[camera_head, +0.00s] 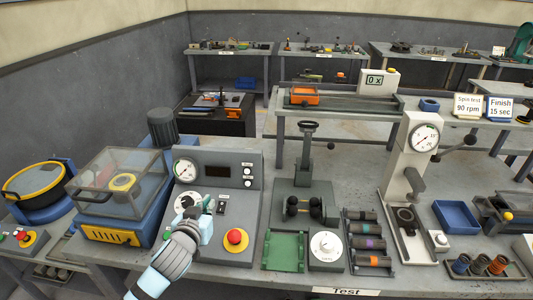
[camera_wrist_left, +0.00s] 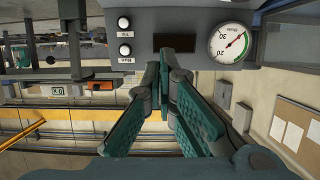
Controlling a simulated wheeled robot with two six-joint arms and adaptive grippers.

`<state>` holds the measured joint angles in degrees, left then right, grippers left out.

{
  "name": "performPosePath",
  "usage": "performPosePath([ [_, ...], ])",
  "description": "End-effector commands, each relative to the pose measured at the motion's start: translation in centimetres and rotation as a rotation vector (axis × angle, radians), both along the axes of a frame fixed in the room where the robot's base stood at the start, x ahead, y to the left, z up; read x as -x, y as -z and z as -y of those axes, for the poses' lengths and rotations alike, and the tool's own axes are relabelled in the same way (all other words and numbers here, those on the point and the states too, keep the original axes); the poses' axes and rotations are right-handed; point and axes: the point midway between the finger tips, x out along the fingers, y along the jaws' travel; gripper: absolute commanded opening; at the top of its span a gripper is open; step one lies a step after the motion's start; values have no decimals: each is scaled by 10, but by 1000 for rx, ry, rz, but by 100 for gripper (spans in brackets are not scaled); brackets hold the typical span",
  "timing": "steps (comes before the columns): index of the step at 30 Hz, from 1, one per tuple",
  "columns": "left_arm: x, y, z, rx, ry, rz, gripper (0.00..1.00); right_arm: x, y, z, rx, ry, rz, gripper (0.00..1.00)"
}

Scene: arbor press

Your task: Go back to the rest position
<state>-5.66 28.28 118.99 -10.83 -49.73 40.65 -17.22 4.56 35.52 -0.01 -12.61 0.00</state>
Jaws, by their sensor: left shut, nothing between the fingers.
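My left gripper (camera_head: 208,204) is in front of the grey control panel (camera_head: 222,234), close to its white dial (camera_head: 187,203) and small switches. In the left wrist view its green-padded fingers (camera_wrist_left: 167,62) converge at their tips with nothing between them, so it is shut and empty. Whether the fingertips touch the panel cannot be told. In the wrist view a round gauge (camera_wrist_left: 230,43) and two white buttons (camera_wrist_left: 124,36) show beyond the fingers. My right gripper is not in view.
A red emergency button (camera_head: 235,239) sits just right of my left wrist. A clear-lidded machine (camera_head: 120,185) stands at the left. A black press (camera_head: 306,170), a green tray (camera_head: 284,251), several dark cylinders (camera_head: 368,243) and a white gauge press (camera_head: 405,160) stand to the right.

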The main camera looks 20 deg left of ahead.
Motion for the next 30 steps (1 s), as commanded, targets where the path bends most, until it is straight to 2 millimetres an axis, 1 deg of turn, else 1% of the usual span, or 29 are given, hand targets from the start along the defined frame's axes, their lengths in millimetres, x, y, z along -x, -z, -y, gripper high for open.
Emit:
performPosePath([
  [3,1,1,1,0,0,-4,0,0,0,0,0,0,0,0],
  [5,7,9,4,1,0,-31,0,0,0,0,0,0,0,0],
  [8,35,39,19,-1,9,-153,0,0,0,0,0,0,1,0],
  [9,52,55,28,-3,18,-221,0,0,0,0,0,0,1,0],
  [11,80,77,42,-5,37,-332,0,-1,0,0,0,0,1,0],
  [12,100,90,52,-6,56,-408,0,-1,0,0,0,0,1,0],
  [14,130,107,66,-5,88,-514,0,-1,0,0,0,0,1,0],
  [15,149,116,75,-3,112,-579,0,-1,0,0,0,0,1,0],
  [19,208,136,103,8,201,-769,0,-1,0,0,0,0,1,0],
  [20,221,139,110,10,223,-808,0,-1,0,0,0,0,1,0],
  [21,239,142,118,16,254,-862,0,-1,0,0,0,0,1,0],
  [23,266,144,130,28,304,-938,0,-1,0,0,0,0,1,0],
  [24,262,166,128,26,305,-952,0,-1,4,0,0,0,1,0],
  [26,257,198,125,29,299,-964,0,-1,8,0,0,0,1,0],
  [27,255,218,123,32,296,-974,0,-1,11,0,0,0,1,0],
  [29,255,250,120,37,291,-987,0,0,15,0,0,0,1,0],
  [30,256,271,119,40,288,-996,0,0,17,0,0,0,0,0],
])
